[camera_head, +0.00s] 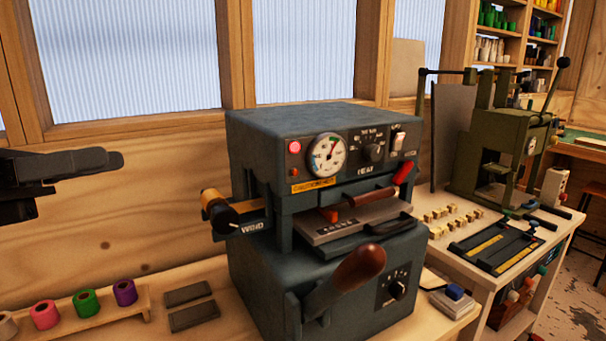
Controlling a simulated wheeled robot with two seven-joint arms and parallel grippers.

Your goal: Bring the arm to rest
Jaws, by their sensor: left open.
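My left gripper (88,163) comes in from the left edge, dark and held in the air in front of the wooden wall. It is open and holds nothing that I can see. It is to the left of the hot-foil machine (290,150) and above the foil rolls. A black foil roll with an orange end (222,212) is on the machine's left side. My right gripper does not show.
A wooden rack (132,303) holds a pink roll (45,314), a green roll (86,302), a purple roll (125,291) and a pale one. Two grey blocks (190,305) lie beside it. A green press (500,150) stands on the right bench.

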